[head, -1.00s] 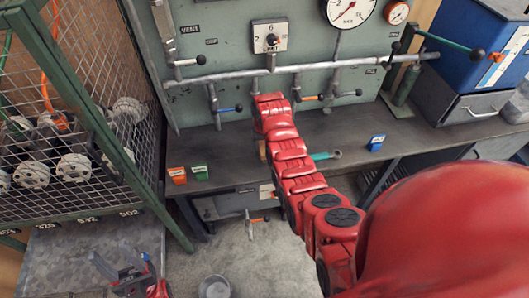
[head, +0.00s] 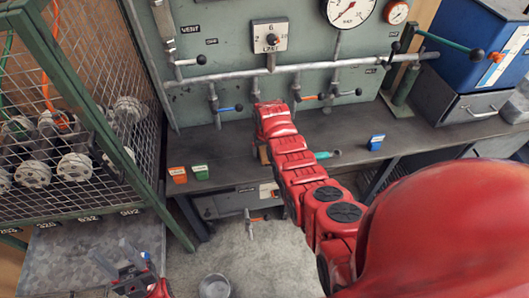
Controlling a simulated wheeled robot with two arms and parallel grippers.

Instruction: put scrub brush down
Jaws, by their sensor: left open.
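I cannot make out a scrub brush for certain. A small tan piece (head: 263,154) shows beside my right forearm at the bench's front edge, partly hidden; I cannot tell what it is. My red right arm reaches from the lower right over the workbench (head: 225,151). Its end is close to the panel, and its gripper is hidden behind the arm.
A teal-handled tool (head: 325,155) lies right of my right arm. Orange (head: 178,175), green (head: 200,172) and blue (head: 376,142) small boxes stand on the bench. A grey bucket (head: 214,287) stands on the floor. Pipes and valves (head: 270,72) line the panel behind.

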